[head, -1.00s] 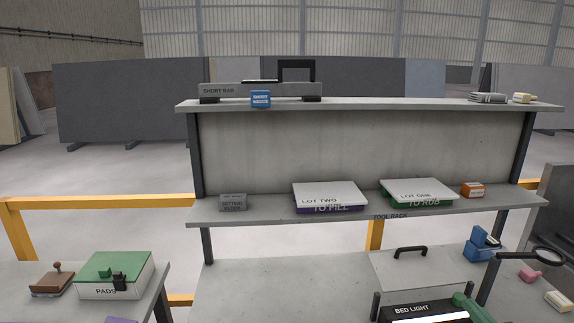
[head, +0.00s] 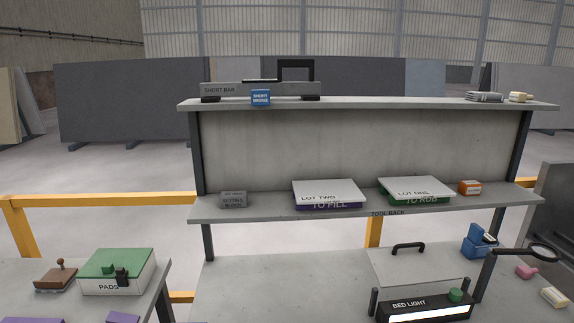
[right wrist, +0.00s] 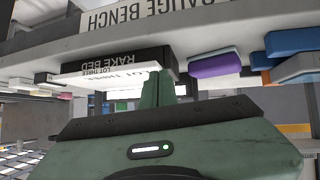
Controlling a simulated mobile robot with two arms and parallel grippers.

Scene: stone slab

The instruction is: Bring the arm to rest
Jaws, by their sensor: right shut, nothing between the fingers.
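My right gripper (right wrist: 155,88) shows in the right wrist view, its green fingers shut together with nothing between them. Its green body fills the bottom of that view. Neither gripper can be made out in the head view. My left gripper is not in view.
The head view shows a rack shelf (head: 270,207) with a LOT TWO box (head: 328,192) and a LOT ONE box (head: 415,188). Below stand a bed light (head: 425,306) and a magnifier (head: 543,253). The right wrist view shows a GAUGE BENCH edge (right wrist: 215,22) overhead.

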